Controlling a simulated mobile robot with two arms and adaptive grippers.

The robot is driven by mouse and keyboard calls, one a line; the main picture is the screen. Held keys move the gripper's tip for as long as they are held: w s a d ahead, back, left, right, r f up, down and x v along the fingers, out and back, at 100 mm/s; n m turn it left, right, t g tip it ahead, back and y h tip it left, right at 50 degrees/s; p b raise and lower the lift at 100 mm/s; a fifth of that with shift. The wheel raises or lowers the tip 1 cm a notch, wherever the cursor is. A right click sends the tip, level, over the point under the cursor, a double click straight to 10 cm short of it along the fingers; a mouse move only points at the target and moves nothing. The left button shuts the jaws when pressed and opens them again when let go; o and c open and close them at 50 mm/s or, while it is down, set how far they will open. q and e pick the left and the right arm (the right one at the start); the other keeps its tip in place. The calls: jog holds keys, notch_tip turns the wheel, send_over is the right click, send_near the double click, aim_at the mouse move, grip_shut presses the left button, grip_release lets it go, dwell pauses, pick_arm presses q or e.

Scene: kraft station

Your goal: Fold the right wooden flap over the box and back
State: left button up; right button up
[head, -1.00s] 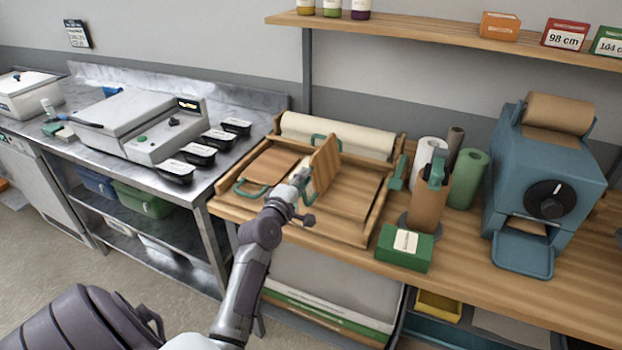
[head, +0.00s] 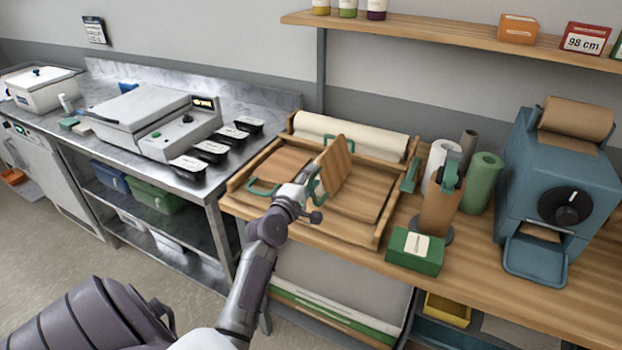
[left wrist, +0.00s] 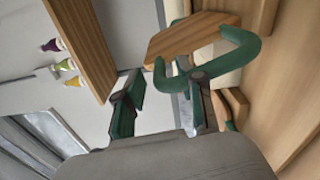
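The wooden box (head: 375,222) is a shallow framed tray on the bench. Its right flap (head: 335,172) stands raised near the middle of the tray, tilted, with a green handle (head: 319,188) on its edge. The left flap (head: 283,163) lies flat on the left side, with its own green handle (head: 262,189). My left gripper (head: 303,190) is at the raised flap's handle. In the left wrist view its fingers (left wrist: 160,108) are apart, with a curved green handle (left wrist: 240,48) and a wooden flap (left wrist: 185,38) close to the right finger. Contact is unclear. My right gripper is out of view.
A cream paper roll (head: 350,136) lies behind the tray. A green box (head: 415,250), a brown roll on a stand (head: 440,210) and a blue dispenser (head: 560,190) stand to the right. Black containers (head: 188,168) sit on the steel bench at left. A shelf (head: 440,35) is above.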

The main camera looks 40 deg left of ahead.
pick_arm(q)
jog(key=shift+s, duration=0.1)
jog(key=shift+s+d, duration=0.1)
jog(key=shift+s, duration=0.15)
jog(key=v, duration=1.1)
jog(key=shift+s, duration=0.2)
